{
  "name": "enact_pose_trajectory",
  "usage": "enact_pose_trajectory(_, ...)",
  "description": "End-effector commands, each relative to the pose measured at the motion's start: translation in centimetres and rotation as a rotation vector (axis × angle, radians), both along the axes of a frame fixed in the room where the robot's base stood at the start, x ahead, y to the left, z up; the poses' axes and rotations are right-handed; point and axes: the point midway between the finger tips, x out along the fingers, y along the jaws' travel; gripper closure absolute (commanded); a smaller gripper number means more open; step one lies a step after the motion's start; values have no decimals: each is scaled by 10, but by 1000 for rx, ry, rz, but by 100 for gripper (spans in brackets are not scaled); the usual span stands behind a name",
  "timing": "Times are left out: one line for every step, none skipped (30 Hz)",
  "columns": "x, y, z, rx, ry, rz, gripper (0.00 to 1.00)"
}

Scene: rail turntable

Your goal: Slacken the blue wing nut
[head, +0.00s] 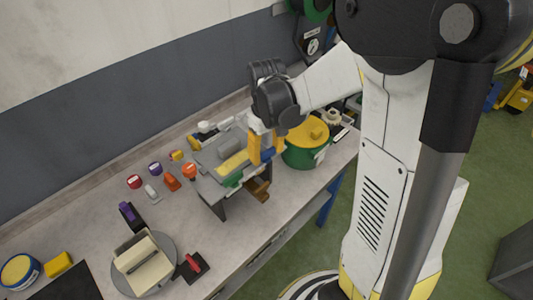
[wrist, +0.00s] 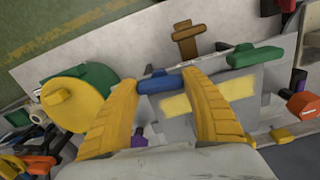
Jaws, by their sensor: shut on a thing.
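The blue wing nut (wrist: 160,83) lies between the yellow fingertips of my gripper (wrist: 162,84) in the wrist view, and the fingers are shut on it. It sits at the edge of a grey fixture with yellow patches (wrist: 200,104). A green wing nut (wrist: 253,57) sits along the same edge, to the right and apart from the fingers. A brown cross-shaped handle (wrist: 187,40) stands out beyond that edge. In the head view my gripper (head: 262,148) points down at the fixture (head: 211,184), and a bit of blue wing nut (head: 267,155) shows at the fingertips.
A green pot with a yellow lid (head: 304,132) stands close to the right of my gripper. Several small coloured parts lie left of the fixture, among them an orange one (head: 189,171). A round turntable (head: 166,280) with a cream block is at the front left.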

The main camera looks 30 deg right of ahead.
Motion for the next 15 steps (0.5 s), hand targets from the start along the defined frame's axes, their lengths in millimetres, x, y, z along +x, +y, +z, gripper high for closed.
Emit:
enact_pose_trajectory(0,0,-1,0,0,16,76)
enact_pose_trajectory(0,0,0,0,0,25,76)
enact_pose_trajectory(0,0,0,0,0,35,76)
enact_pose_trajectory(0,0,0,0,0,42,76)
enact_pose_trajectory(0,0,0,0,0,48,76)
enact_pose_trajectory(0,0,0,0,0,53,76)
enact_pose_trajectory(0,0,0,0,0,57,76)
enact_pose_trajectory(0,0,0,0,0,60,76)
enact_pose_trajectory(0,0,0,0,0,63,76)
enact_pose_trajectory(0,0,0,0,0,65,76)
enact_pose_trajectory(0,0,0,0,0,66,76)
enact_pose_trajectory(0,0,0,0,0,67,76)
enact_pose_trajectory(0,0,0,0,0,67,76)
enact_pose_trajectory(0,0,0,0,0,67,76)
enact_pose_trajectory(0,0,0,0,0,67,76)
